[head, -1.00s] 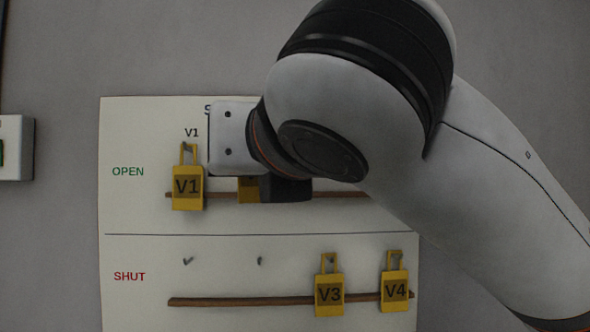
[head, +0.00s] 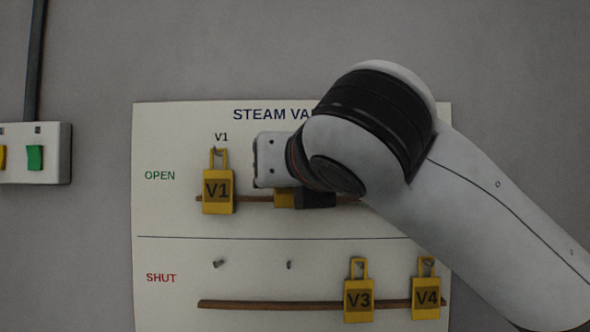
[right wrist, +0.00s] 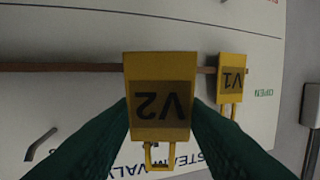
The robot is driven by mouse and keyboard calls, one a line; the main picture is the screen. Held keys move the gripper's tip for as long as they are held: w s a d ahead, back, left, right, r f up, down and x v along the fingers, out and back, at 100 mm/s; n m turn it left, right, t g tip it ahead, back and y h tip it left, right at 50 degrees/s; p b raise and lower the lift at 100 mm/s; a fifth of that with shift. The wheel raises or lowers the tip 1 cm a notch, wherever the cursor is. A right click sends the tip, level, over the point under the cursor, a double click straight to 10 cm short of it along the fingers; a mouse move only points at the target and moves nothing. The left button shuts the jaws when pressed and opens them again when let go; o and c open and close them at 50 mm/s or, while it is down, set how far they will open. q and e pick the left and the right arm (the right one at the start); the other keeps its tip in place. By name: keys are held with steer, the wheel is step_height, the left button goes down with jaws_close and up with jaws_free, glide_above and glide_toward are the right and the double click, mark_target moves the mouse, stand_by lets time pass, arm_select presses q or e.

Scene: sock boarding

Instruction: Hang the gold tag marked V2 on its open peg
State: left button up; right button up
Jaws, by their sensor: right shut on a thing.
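The gold tag V2 (right wrist: 160,100) is between the green fingers of my right gripper (right wrist: 160,125) in the right wrist view, with its lettering upside down there. My right gripper (head: 308,198) is shut on it. In the head view only a strip of tag V2 (head: 284,198) shows, in the OPEN row just right of tag V1 (head: 218,191). The arm covers the V2 open peg in the head view. Whether the tag's loop (right wrist: 158,156) is around a peg, I cannot tell. My left gripper is not in view.
Tags V3 (head: 359,300) and V4 (head: 427,297) hang in the SHUT row, where two pegs (head: 218,264) are bare. A wooden rail (head: 280,304) runs along each row. A bare peg (right wrist: 40,143) shows in the right wrist view. A switch box (head: 50,153) is at left.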

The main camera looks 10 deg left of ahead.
steer(key=shift+w+a+f, duration=0.1)
steer(key=shift+w+a, duration=0.1)
steer(key=shift+w, duration=0.8)
steer(key=shift+w+a+f, duration=0.15)
steer(key=shift+w+f, duration=0.35)
steer(key=shift+w, duration=0.2)
steer(key=o, duration=1)
steer(key=b+v, duration=0.5)
steer(key=v, duration=0.7)
